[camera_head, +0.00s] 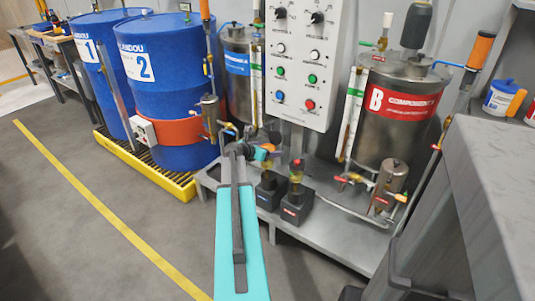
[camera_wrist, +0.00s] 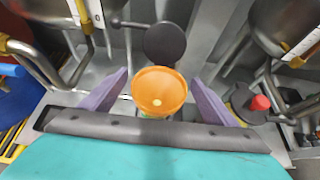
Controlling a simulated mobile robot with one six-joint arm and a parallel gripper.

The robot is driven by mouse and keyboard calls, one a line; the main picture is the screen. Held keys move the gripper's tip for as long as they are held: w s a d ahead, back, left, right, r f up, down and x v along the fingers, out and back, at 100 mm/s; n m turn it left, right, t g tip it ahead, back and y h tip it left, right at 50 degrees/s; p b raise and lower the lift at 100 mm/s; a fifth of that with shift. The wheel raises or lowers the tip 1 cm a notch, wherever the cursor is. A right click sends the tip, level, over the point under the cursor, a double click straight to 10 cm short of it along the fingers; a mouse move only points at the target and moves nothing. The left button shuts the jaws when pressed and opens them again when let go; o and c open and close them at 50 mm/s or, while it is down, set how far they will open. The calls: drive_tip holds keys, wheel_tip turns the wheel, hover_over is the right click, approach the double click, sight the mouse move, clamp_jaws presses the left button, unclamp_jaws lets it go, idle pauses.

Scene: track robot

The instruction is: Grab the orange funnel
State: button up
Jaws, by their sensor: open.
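The orange funnel (camera_wrist: 160,92) shows in the wrist view as a round, wide-mouthed cone with a pale spot in its middle. A greenish part shows just below its rim. My gripper (camera_wrist: 160,76) is open, with one purple finger to the left of the funnel and one to the right, and a gap shows on each side. How far the fingertips are from the funnel in depth I cannot tell. In the head view a small bit of orange (camera_head: 268,147) shows beside my gripper (camera_head: 256,152), and the rest is hidden behind it.
Two blue drums (camera_head: 165,95) stand on a yellow spill pallet (camera_head: 150,168) at left. A control panel (camera_head: 300,60) and a steel tank labelled B (camera_head: 395,115) stand behind my gripper. Two black pumps (camera_head: 292,203) sit on the metal platform. The floor at left is clear.

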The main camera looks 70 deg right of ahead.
drive_tip(key=shift+c, duration=0.5)
drive_tip(key=c, duration=1)
drive_tip(key=shift+r+p, duration=0.95)
drive_tip(key=shift+r, duration=4.1)
